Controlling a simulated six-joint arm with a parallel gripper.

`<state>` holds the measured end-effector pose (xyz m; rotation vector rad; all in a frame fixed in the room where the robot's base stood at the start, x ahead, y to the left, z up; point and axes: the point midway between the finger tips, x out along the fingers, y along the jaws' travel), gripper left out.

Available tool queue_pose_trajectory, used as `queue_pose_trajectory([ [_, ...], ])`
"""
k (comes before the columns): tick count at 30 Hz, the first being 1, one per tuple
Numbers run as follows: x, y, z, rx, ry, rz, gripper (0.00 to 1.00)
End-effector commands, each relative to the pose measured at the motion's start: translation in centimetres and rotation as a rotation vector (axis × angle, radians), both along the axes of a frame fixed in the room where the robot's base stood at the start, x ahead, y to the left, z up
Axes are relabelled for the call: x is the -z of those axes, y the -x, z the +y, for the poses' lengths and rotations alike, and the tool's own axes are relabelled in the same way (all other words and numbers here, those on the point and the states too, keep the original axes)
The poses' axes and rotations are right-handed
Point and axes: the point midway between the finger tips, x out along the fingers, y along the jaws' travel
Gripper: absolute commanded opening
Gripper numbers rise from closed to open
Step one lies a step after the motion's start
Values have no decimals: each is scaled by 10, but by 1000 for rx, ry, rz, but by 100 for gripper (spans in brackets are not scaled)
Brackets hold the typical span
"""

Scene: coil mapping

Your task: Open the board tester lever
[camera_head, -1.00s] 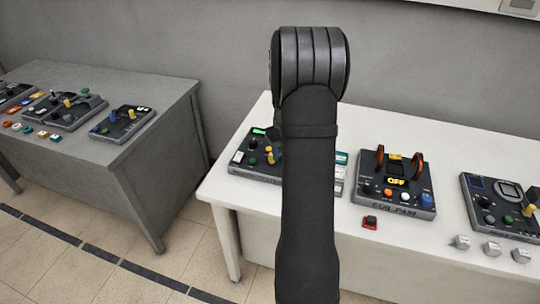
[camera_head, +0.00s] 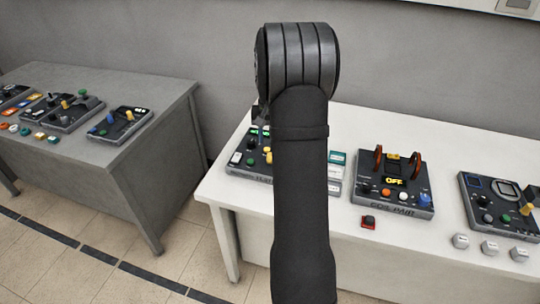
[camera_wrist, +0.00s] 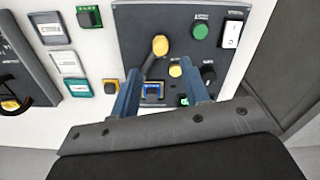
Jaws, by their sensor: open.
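The board tester (camera_head: 240,166) is a dark panel at the left end of the white table, partly hidden behind my arm in the head view. In the wrist view the panel (camera_wrist: 220,62) fills the upper middle. Its lever (camera_wrist: 160,46) has a yellow knob and a dark arm slanting down to the left. My gripper (camera_wrist: 160,74) is open, with two blue fingers pointing at the panel. The knob lies just beyond the fingertips, between their lines. The lever arm runs close to the left fingertip; I cannot tell whether they touch.
Green (camera_wrist: 200,30) and yellow (camera_wrist: 176,70) buttons, a black knob and a white switch (camera_wrist: 232,34) surround the lever. Loose small blocks (camera_wrist: 68,62) lie left of the panel. Another device (camera_head: 394,184) with orange-red levers stands to the right on the white table (camera_head: 300,215).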

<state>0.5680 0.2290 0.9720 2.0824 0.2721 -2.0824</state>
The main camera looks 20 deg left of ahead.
Motion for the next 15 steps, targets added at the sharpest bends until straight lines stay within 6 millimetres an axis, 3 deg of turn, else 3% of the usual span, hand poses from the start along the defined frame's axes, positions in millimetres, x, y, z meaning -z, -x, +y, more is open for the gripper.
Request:
queue_pose_trajectory([
  [6,48,1,0,0,2,4,42],
  [15,82,0,0,-1,1,1,42],
])
